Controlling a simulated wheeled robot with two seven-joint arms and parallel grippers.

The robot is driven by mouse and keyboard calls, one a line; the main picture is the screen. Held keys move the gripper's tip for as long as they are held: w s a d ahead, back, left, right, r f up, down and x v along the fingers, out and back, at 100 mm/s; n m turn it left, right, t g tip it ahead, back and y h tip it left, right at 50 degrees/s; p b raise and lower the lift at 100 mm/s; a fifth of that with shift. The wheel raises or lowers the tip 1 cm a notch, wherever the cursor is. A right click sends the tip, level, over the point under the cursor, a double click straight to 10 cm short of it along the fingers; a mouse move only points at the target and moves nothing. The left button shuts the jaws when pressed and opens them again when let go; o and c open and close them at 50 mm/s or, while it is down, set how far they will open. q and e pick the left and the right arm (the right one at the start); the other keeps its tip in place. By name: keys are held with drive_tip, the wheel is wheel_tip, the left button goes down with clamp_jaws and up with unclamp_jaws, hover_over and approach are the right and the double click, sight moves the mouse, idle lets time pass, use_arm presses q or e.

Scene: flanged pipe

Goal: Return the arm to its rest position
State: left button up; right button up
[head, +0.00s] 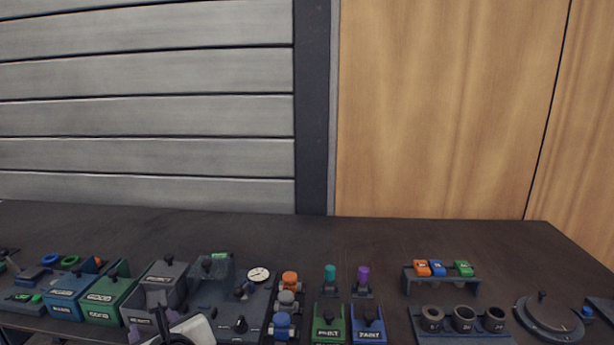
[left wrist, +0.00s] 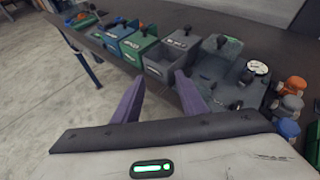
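My left gripper (head: 154,324) is at the bottom edge of the head view, over the front of the bench beside the grey box (head: 166,276). In the left wrist view its two purple fingers (left wrist: 158,98) stand apart with nothing between them. They point toward the grey box (left wrist: 172,62) and the dark grey fixture (left wrist: 218,68). I cannot tell how far above the bench they are. My right gripper is in neither view.
The dark bench (head: 390,240) carries blue (head: 68,292) and green (head: 108,296) boxes, a dial gauge (head: 258,274), several colored knobs, paint boxes (head: 368,325), a rack of cups (head: 463,319) and a round flanged part (head: 548,313). The bench's back strip is clear.

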use_arm(q)
drive_tip(key=s+d+f+n+g+h, duration=0.1)
drive_tip(key=s+d+f+n+h, duration=0.2)
drive_tip(key=f, duration=0.4)
drive_tip(key=s+d+f+n+h, duration=0.2)
drive_tip(key=d+f+n, duration=0.2)
drive_tip(key=f, duration=0.4)
drive_tip(key=s+d+f+n+g+h, duration=0.1)
drive_tip(key=s+d+f+n+h, duration=0.2)
drive_tip(key=f, duration=0.4)
drive_tip(key=s+f+n+h, duration=0.2)
drive_tip(key=s+f+n, duration=0.7)
drive_tip(key=s+n, duration=0.5)
drive_tip(key=shift+s+a+f+n, duration=0.2)
drive_tip(key=shift+a+f+n, duration=0.1)
drive_tip(key=shift+n, duration=0.6)
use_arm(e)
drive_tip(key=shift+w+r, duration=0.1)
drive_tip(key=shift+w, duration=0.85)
